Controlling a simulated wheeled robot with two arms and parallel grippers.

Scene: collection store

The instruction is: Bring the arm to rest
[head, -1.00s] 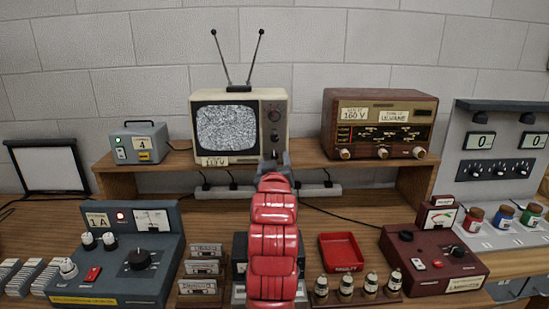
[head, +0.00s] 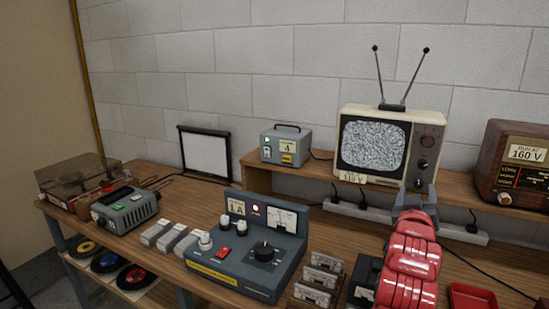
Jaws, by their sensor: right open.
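My right arm, with red padded segments, rises from the bottom right of the head view. Its grey right gripper (head: 416,196) is at the top end, fingers apart, with nothing seen between them. It shows in front of the shelf edge, just below the right side of the television (head: 375,142). The arm hides part of the bench and of the power strip behind it. My left gripper is not in view.
The grey control box (head: 240,255), cassette rack (head: 318,282) and red tray (head: 472,297) are near the arm. The wooden radio (head: 520,165) stands right on the shelf (head: 258,173). A record player (head: 75,180) is far left. Bare bench top lies behind the control box.

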